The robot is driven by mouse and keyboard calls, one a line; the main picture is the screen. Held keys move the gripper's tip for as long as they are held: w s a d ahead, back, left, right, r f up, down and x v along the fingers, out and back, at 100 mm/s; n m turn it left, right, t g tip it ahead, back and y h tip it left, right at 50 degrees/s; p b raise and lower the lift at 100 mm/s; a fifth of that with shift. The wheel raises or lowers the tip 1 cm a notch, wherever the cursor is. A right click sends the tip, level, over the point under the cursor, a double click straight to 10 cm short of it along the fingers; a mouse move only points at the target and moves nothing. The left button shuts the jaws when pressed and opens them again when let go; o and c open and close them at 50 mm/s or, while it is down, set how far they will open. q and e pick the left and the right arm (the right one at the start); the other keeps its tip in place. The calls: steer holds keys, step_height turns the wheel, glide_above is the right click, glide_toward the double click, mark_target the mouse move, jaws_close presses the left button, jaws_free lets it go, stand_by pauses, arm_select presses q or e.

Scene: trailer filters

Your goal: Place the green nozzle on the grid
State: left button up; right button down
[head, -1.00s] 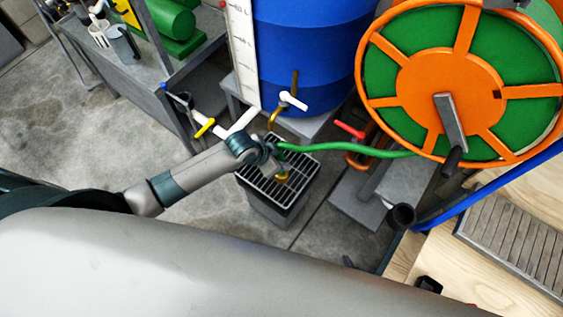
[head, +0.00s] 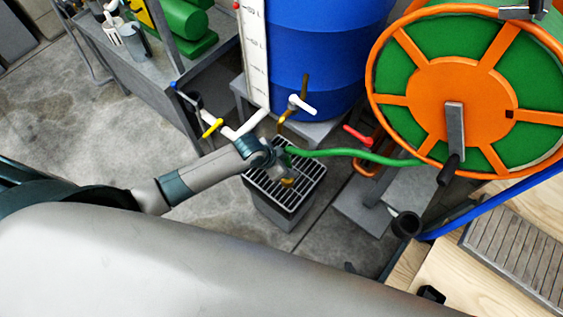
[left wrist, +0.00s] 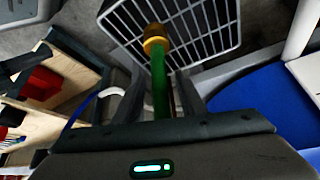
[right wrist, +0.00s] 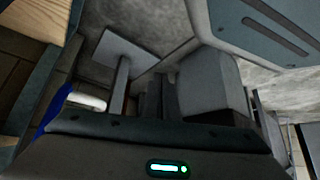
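The green nozzle (left wrist: 160,88) has a brass-yellow end. It stands upright over the grid (left wrist: 120,28) in the left wrist view, its brass end at the bars; I cannot tell if it touches. In the head view the brass end (head: 288,182) shows above the grid (head: 262,185), which tops a grey box. A green hose runs from it to the reel. My left gripper (left wrist: 161,75) has its fingers on either side of the nozzle, with gaps visible, so it looks open around it. My right gripper (right wrist: 161,85) is empty, its fingers close together.
An orange and green hose reel (head: 450,90) stands right of the grid. A blue barrel (head: 310,55) on a grey stand is behind it, with brass and white taps. A red-handled valve (head: 358,136) is between.

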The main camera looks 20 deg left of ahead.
arm_select(q)
steer(key=v, duration=1.2)
arm_select(e)
steer(key=shift+s+a+r, duration=0.2)
steer(key=shift+a, duration=0.1)
steer(key=shift+d, duration=0.2)
steer(key=shift+w, duration=0.15)
